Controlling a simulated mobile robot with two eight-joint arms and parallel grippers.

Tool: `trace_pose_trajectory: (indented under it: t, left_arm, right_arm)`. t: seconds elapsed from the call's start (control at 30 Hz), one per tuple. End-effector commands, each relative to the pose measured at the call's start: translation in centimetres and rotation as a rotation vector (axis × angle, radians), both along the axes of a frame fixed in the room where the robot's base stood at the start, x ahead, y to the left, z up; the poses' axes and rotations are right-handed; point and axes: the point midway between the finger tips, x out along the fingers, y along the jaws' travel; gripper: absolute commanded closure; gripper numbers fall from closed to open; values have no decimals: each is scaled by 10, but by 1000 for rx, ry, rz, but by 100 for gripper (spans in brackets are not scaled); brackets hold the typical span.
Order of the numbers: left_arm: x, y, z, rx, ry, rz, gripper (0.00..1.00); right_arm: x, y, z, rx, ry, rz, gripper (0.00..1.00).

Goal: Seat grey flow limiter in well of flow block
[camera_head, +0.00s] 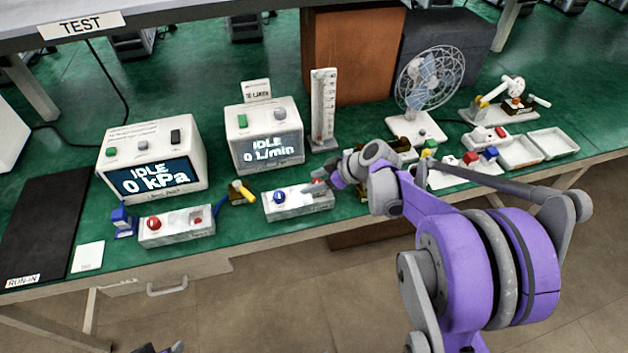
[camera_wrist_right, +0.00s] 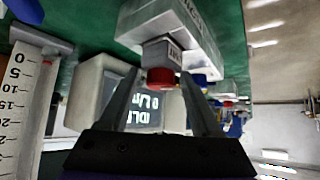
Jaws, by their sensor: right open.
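The flow block (camera_head: 285,208) is a long pale block with a blue knob, near the table's front edge below the L/min meter. A small grey piece (camera_head: 317,188), likely the flow limiter, shows at its right end, partly hidden by my gripper. In the right wrist view a grey labelled piece (camera_wrist_right: 160,50) with a red round end (camera_wrist_right: 160,78) adjoins the pale block (camera_wrist_right: 180,22). Whether it is fully seated I cannot tell. My right gripper (camera_head: 328,183) is open, its fingers on either side of the red end (camera_wrist_right: 160,88). Only a sliver, perhaps my left gripper (camera_head: 160,349), shows at the bottom edge.
The L/min meter (camera_head: 265,148) and an upright scale (camera_head: 323,110) stand behind the block. A kPa meter (camera_head: 150,160) and a red-knobbed block (camera_head: 177,228) are at left. A fan (camera_head: 425,90) and trays (camera_head: 553,143) are at right. A black mat (camera_head: 42,225) lies far left.

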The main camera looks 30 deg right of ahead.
Motion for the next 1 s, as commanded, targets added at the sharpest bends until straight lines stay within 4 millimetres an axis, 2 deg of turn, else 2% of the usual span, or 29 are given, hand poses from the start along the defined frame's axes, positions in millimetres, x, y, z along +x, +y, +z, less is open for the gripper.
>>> trace_pose_trajectory:
  t: [0.17, 0.27, 0.6, 0.83, 0.93, 1.0]
  left_arm:
    - [1, 0, 4, 0, -1, 0, 50]
    - [1, 0, 4, 0, -1, 0, 50]
    - [2, 0, 11, 0, -4, 0, 50]
    - [2, 0, 13, 0, -5, 0, 50]
    - [2, 0, 13, 0, -5, 0, 50]
    - [2, 0, 13, 0, -5, 0, 50]
  right_arm:
    - [0, 0, 5, 0, 0, 0, 35]
    - [-8, -6, 13, 0, 0, -3, 35]
    - [-49, -37, 63, -1, 0, -5, 35]
    - [-66, -48, 84, 0, 0, -3, 35]
    - [-72, -42, 85, 2, 21, -8, 35]
    - [-81, -24, 81, 4, 76, -31, 35]
